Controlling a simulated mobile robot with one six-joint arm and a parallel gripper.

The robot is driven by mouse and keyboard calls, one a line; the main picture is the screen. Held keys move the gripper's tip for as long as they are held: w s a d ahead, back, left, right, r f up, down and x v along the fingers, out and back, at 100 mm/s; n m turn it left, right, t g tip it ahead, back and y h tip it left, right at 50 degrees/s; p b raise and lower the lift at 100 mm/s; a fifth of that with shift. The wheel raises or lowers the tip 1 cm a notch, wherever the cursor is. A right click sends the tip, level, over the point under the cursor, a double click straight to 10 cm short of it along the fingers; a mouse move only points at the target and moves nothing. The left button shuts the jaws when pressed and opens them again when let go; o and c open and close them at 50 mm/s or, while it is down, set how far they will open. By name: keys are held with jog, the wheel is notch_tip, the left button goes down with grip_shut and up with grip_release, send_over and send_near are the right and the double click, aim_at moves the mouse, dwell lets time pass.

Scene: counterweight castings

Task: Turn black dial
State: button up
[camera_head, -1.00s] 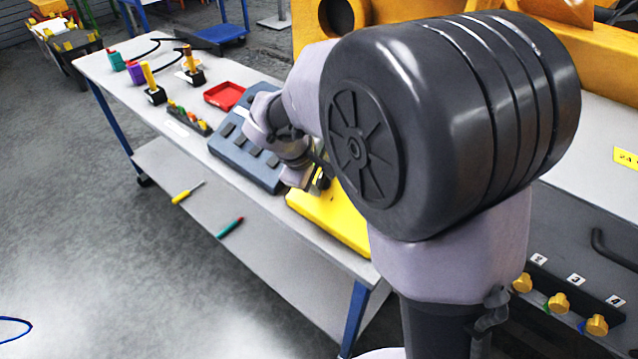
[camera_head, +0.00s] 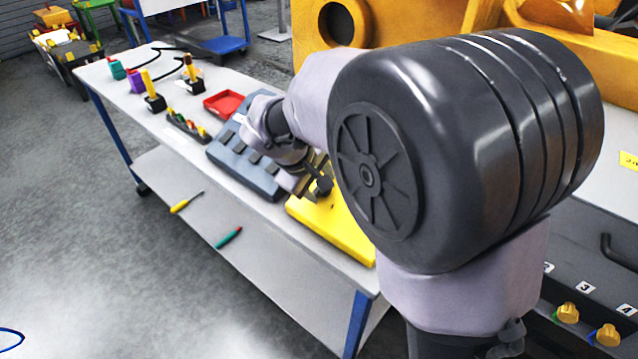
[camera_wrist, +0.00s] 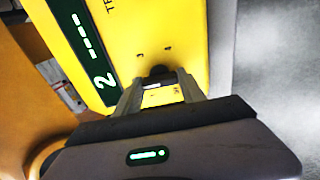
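A yellow panel (camera_head: 335,224) lies at the near end of the long bench; the wrist view shows its yellow face (camera_wrist: 185,25) with a dark green strip marked "2". A dark rounded piece (camera_wrist: 160,72), probably the black dial, shows on this face between my fingertips. My gripper (camera_wrist: 160,80) has its two fingers apart, one on each side of the dark piece, with yellow and a white label visible between them. Whether the fingers touch it I cannot tell. In the head view my gripper (camera_head: 322,182) is over the panel, and the dial cannot be made out clearly.
A blue-grey keypad box (camera_head: 243,160) stands beside the panel, with a red tray (camera_head: 228,101) beyond. Screwdrivers (camera_head: 186,202) lie on the lower shelf. Yellow knobs (camera_head: 567,313) sit on a dark unit at right.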

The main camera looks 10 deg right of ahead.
jog(key=o, duration=0.4)
jog(key=shift+o, duration=0.2)
jog(key=p+v, duration=0.7)
jog(key=v, duration=1)
jog(key=shift+a+r, duration=0.15)
jog(key=s+d+m+t+y, duration=0.1)
jog(key=s+d+m+y, duration=0.2)
jog(key=s+m+y, duration=0.3)
jog(key=s+m, duration=0.5)
jog(key=s, duration=0.8)
jog(key=shift+s+m+t, duration=0.15)
jog(key=shift+m+t, duration=0.25)
